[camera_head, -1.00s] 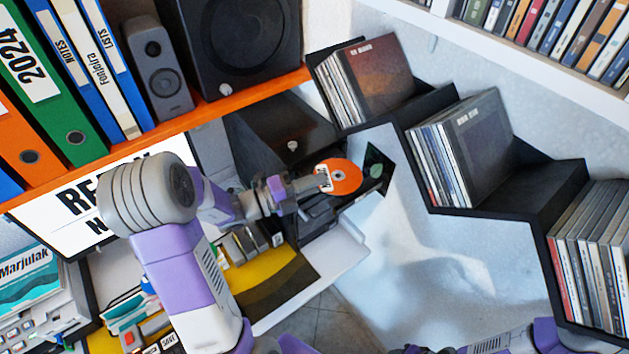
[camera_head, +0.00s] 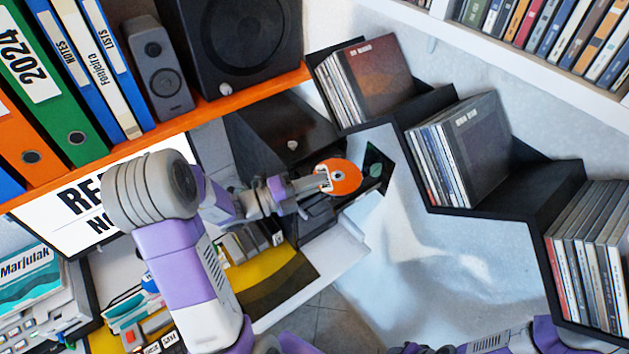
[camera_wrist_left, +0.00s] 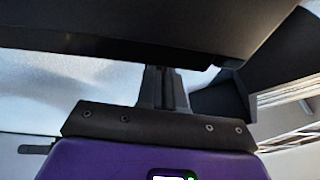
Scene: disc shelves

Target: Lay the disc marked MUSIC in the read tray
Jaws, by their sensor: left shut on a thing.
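An orange disc (camera_head: 342,178) with a pale centre is held near the middle of the head view. Its lettering is too small to read. My left gripper (camera_head: 322,181) comes in from the left and is shut on the disc's left edge. In the left wrist view the gripper (camera_wrist_left: 163,88) shows as a narrow grey piece, and the disc cannot be made out. Dark equipment (camera_head: 318,216) lies below the disc in the head view. I cannot tell which part is the read tray. My right gripper is out of view; only part of the right arm shows at the bottom.
An orange shelf (camera_head: 230,103) carries binders and speakers above the left arm. A black stepped rack (camera_head: 540,200) with rows of disc cases stands at right. A white screen (camera_head: 75,215) and a desk with papers lie at left. A dark surface (camera_wrist_left: 150,25) hangs close over the left wrist.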

